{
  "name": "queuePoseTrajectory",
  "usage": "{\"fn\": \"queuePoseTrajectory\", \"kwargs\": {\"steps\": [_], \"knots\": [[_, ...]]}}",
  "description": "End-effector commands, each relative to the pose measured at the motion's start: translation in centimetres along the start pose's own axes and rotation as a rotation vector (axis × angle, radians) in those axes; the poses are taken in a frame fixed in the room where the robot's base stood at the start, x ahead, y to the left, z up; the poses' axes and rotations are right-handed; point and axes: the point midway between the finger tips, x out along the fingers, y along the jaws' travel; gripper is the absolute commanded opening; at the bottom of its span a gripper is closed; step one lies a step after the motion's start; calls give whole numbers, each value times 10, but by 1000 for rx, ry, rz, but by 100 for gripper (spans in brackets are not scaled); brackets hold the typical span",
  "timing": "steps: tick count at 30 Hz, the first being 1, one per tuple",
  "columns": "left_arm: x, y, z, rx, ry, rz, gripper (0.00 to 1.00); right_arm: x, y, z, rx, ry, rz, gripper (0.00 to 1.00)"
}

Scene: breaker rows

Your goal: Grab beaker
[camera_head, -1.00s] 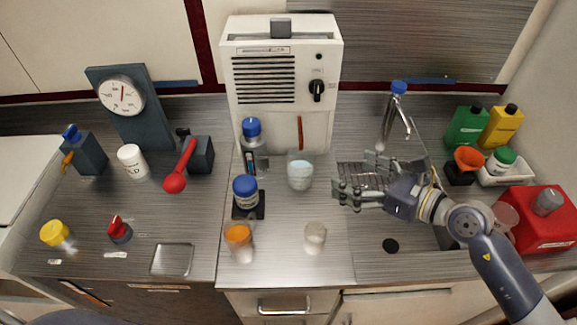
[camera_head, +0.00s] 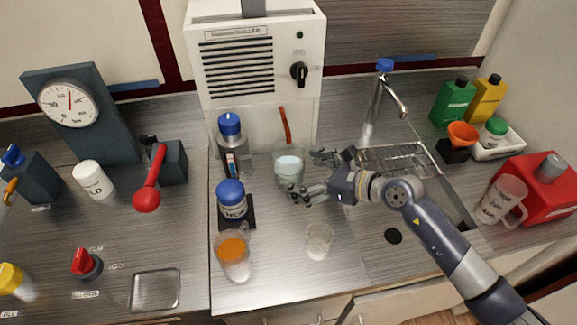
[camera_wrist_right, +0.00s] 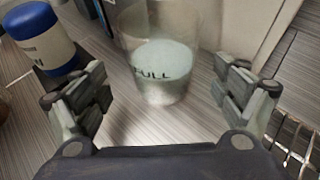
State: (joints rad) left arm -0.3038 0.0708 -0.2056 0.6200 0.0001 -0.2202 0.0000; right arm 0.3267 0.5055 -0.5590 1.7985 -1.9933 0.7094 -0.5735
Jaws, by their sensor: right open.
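A clear beaker (camera_head: 289,166) with pale liquid stands upright on the counter in front of the white machine. In the right wrist view the beaker (camera_wrist_right: 162,70) shows the word "FULL" and stands ahead, between the two spread fingers. My right gripper (camera_head: 308,174) is open and empty, just right of the beaker in the head view. It also shows in the right wrist view (camera_wrist_right: 165,100), with a gap to the beaker on each side. A clear beaker with orange liquid (camera_head: 233,254) and a small clear beaker (camera_head: 319,240) stand nearer the front edge. My left gripper is out of view.
A blue-capped white jar (camera_head: 232,202) stands on a dark pad left of the beaker. A blue-capped bottle (camera_head: 231,143) stands behind it. The white machine (camera_head: 256,60) is at the back. The sink with drying rack (camera_head: 400,160) lies to the right.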

Motion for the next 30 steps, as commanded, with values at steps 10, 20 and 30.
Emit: {"fn": "queuePoseTrajectory", "kwargs": {"steps": [10,20,30], "knots": [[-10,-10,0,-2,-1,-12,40,40,-3,-3,3,-1,0,90],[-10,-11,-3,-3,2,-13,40,52,-3,-4,0,0,-1,90],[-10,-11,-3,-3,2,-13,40,52,-3,-4,0,0,-1,35]]}}
